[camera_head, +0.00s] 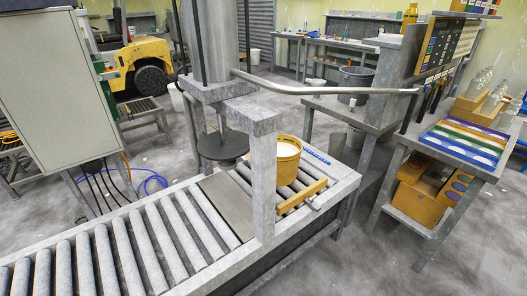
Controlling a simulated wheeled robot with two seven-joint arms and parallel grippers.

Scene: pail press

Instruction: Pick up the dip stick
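I cannot clearly pick out a dip stick in the head view. Several dark, thin upright tools (424,106) stand or hang at the left end of the right bench; whether one is the dip stick is too small to tell. A yellow pail (288,160) with pale contents stands on the roller conveyor (131,243), partly behind the press post. Neither of my grippers shows.
The press plate (222,145) hangs left of the pail, and a long metal lever (325,90) reaches right. A yellow bar (301,197) crosses the rollers. The right bench (470,158) holds colored trays and bottles. A grey cabinet (52,80) stands left. Floor is open at lower right.

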